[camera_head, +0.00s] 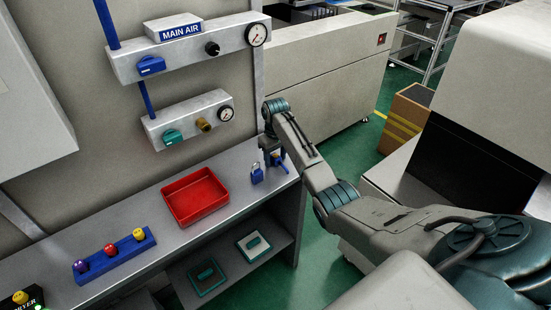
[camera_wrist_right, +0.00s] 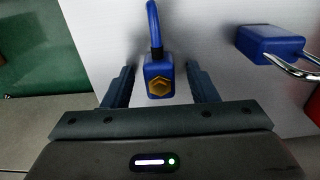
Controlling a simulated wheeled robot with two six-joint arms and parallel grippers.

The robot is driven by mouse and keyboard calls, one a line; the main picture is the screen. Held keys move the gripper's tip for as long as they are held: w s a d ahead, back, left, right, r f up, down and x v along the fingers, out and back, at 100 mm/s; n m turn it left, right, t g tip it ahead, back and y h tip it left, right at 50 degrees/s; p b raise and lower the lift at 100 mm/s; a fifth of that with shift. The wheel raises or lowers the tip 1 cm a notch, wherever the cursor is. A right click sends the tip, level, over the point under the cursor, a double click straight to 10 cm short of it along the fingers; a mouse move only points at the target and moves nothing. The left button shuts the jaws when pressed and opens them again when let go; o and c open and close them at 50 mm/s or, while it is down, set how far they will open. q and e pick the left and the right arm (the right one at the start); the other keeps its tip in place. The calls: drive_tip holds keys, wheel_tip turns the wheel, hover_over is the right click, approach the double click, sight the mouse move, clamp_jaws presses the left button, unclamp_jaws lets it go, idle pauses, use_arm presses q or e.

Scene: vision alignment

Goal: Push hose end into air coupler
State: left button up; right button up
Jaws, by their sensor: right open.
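The hose end is a blue block with a gold hex fitting (camera_wrist_right: 159,87). A short blue loop, which may be hose, rises from it. In the head view it sits at the right end of the grey bench (camera_head: 277,158). My right gripper (camera_wrist_right: 159,72) is open, with one finger on each side of the blue block and small gaps visible. It also shows over the bench end in the head view (camera_head: 272,150). A brass fitting, probably the air coupler (camera_head: 204,124), sticks out of the lower wall manifold (camera_head: 190,113). My left gripper is not in view.
A blue padlock (camera_head: 257,174) stands left of the hose end; it is also in the wrist view (camera_wrist_right: 268,44). A red tray (camera_head: 196,222) and a blue rack (camera_head: 115,257) with coloured knobs are farther left. The manifold carries a teal valve (camera_head: 172,136) and gauge (camera_head: 226,114).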

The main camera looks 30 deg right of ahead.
drive_tip(key=c, duration=1)
